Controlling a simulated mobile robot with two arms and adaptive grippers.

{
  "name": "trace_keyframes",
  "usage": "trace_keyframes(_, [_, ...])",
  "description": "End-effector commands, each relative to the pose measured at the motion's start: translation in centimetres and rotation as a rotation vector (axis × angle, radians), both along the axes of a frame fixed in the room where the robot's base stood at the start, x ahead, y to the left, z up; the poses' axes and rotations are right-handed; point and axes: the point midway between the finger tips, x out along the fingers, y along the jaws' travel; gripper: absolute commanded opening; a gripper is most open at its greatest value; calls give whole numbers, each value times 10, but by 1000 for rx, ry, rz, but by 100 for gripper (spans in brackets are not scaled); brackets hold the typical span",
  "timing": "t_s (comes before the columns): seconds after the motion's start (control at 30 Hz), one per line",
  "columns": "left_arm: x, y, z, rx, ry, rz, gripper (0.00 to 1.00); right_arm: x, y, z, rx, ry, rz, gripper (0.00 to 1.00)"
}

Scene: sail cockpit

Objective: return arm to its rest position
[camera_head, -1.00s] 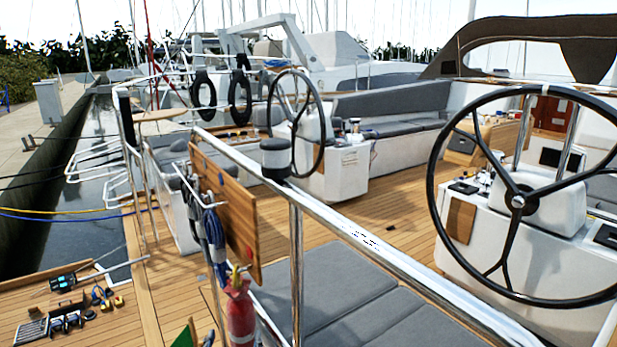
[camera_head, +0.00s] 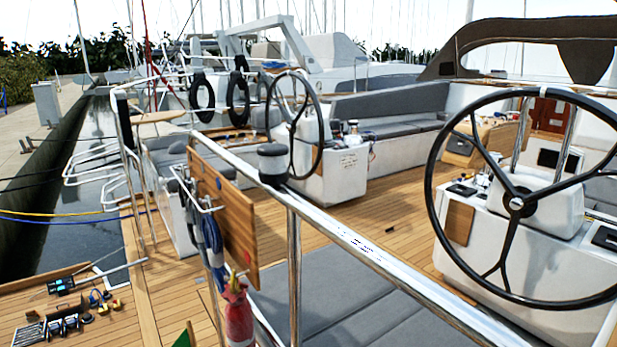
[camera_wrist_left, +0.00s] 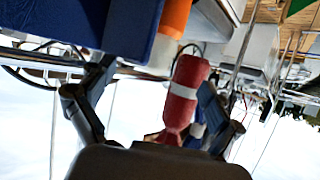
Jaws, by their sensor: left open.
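My left gripper (camera_wrist_left: 155,80) shows in the left wrist view, with its two dark fingers spread apart and nothing held between them. A red cylinder with a white band (camera_wrist_left: 184,92) appears between the fingers in the picture, beyond them; I cannot tell its distance. A dark blue block-like thing (camera_wrist_left: 135,25) and an orange thing (camera_wrist_left: 175,17) are at the top of that view. Neither gripper shows in the head view, and my right gripper is in no frame.
In the head view, a steel rail (camera_head: 350,240) crosses the foreground. A wooden board (camera_head: 225,205) hangs from it, near a red cylinder (camera_head: 238,315). Two steering wheels (camera_head: 517,203) (camera_head: 294,125) stand behind. Several tools lie at lower left. The teak deck (camera_head: 340,222) is mostly clear.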

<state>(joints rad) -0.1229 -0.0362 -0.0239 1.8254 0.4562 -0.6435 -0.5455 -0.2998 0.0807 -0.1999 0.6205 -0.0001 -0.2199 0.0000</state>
Motion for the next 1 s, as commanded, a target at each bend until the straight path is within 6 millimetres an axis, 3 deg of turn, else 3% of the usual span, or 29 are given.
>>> trace_keyframes(0.03, [-28,1,-9,25,78,-22,92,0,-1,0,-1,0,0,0])
trace_keyframes(0.1, [-66,4,-19,55,197,-36,92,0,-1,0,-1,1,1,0])
trace_keyframes(0.2, [-113,12,-27,97,343,-29,92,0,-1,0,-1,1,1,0])
trace_keyframes(0.5, [-210,39,-27,181,622,59,92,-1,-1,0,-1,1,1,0])
trace_keyframes(0.8, [-280,64,-17,241,808,178,92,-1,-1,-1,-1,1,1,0])
trace_keyframes(1.0, [-267,61,-61,241,819,171,92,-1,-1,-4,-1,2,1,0])
